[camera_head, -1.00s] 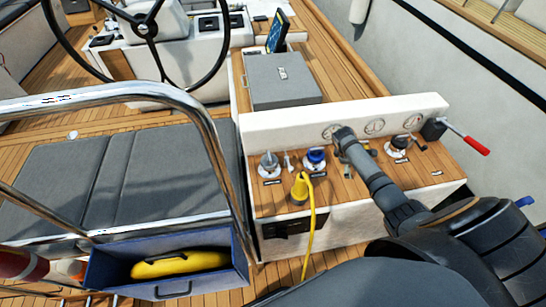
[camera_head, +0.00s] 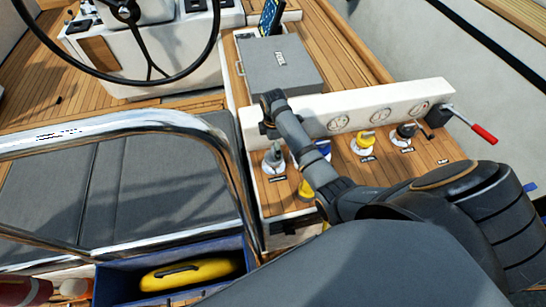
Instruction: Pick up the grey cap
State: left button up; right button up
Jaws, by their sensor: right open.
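The grey cap (camera_head: 273,156) sits upright on its round base at the left end of the wooden deck panel (camera_head: 430,165). My right gripper (camera_head: 268,130) is above and just behind it, close to the white upright board, with its jaws open and empty. Its fingertips are small and partly hidden by my own wrist, so I cannot tell the exact gap to the cap. My left gripper is not in view.
A blue cap (camera_head: 323,147), partly behind my arm, a yellow cap (camera_head: 371,142) and a black cap (camera_head: 404,133) stand further right. A yellow plug (camera_head: 305,189) is partly covered. A red-handled lever (camera_head: 483,134) sticks out at right. A grey case (camera_head: 281,68) lies behind.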

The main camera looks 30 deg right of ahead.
jog(key=shift+f+p, duration=0.35)
jog(key=shift+f, duration=0.3)
notch_tip(320, 180, down, 3)
jog(key=shift+s+r, duration=0.1)
jog(key=shift+f, duration=0.55)
jog(key=c, duration=0.6)
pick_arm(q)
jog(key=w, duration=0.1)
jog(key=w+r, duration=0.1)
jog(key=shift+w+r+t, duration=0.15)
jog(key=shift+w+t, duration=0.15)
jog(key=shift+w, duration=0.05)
pick_arm(e)
jog(key=shift+s, duration=0.1)
jog(key=c, duration=1)
